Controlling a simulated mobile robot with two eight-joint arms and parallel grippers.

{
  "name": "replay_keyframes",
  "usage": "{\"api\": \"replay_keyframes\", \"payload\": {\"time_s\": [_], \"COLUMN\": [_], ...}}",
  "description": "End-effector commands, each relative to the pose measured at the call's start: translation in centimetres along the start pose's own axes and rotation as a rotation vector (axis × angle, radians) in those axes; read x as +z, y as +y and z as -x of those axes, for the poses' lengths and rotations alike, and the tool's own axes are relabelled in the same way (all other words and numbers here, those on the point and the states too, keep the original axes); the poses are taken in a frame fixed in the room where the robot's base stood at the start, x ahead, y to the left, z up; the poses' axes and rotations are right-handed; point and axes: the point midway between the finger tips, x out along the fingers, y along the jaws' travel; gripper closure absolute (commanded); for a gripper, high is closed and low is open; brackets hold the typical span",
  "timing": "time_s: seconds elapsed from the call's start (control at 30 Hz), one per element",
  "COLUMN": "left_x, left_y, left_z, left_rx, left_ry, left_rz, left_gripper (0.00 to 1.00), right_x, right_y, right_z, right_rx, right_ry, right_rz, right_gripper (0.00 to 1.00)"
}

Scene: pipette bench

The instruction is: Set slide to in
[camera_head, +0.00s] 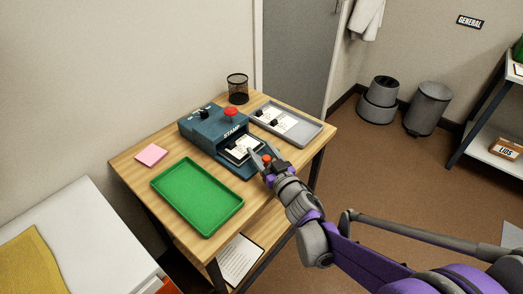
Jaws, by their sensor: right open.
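The blue stamp machine (207,127) stands on the wooden table, with a red button and a black knob on top. Its slide (240,152), a dark tray carrying a white card, sticks out of the front opening. My right gripper (262,156) is at the front end of the slide, its fingers open. I cannot tell whether they touch the slide. The gripper hides part of the slide's front end. My left gripper is not in view.
A green tray (166,183) lies in front of the machine, and a grey tray (309,133) with cards lies behind it to the right. A pink note pad (151,154) and a black mesh cup (238,90) are also on the table (127,171).

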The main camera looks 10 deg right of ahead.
Motion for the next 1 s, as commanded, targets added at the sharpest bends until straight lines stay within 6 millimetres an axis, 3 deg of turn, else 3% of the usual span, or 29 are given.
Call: {"api": "replay_keyframes", "payload": {"time_s": [0.5,0.7,1.0], "left_x": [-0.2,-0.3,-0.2], "left_y": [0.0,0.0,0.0], "left_z": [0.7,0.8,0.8], "left_rx": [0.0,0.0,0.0], "left_ry": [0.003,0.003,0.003], "left_rz": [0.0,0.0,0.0], "left_gripper": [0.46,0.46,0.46], "right_x": [-0.1,0.0,0.0], "right_y": [0.0,0.0,0.0], "right_z": [9.1,10.5,10.5], "right_rx": [0.001,0.001,0.0], "right_ry": [0.0,0.0,0.0], "right_rz": [0.001,0.0,0.0], "right_gripper": [0.39,0.39,0.38]}}
